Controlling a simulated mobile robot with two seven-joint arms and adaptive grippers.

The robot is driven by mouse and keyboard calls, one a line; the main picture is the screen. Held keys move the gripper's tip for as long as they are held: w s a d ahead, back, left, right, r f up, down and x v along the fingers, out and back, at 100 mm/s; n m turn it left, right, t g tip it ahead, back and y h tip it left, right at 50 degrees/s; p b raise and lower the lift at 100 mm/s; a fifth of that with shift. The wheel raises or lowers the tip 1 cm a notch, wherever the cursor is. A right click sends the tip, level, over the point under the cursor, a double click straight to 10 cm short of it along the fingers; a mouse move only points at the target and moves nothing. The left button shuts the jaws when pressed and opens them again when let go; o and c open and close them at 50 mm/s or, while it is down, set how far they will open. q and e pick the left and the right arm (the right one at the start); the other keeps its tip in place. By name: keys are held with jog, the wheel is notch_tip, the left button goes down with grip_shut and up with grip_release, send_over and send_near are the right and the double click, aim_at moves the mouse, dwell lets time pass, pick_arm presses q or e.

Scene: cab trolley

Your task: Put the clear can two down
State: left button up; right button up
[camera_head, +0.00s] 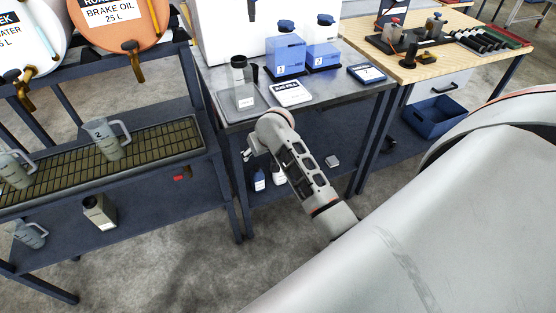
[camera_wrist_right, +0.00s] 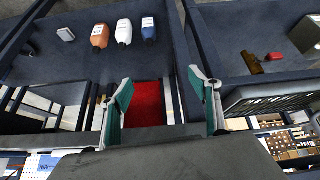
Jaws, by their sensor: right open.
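A clear jug (camera_head: 103,140) marked 2 also stands on the left grating. My right gripper (camera_head: 249,150) is below the tabletop's front edge, well apart from the cans and the jug. In the right wrist view its fingers (camera_wrist_right: 161,82) are apart with nothing between them. My left gripper is out of view.
Bottles (camera_wrist_right: 123,33) stand on the shelf below. A blue bin (camera_head: 440,117) sits under the wooden bench.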

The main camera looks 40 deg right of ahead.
jog(key=s+a+f+n+t+y, duration=0.1)
jog(key=s+a+f+n+t, duration=0.3)
jog(key=s+f, duration=0.85)
jog(key=s+a+y, duration=0.1)
jog(key=s+a, duration=0.3)
jog(key=s, duration=0.4)
jog(key=s+a+n+y, duration=0.1)
jog(key=s+a, duration=0.3)
jog(key=s, duration=0.3)
jog(key=shift+s+a+r, duration=0.2)
jog(key=shift+s+r, duration=0.15)
jog(key=shift+r, duration=0.1)
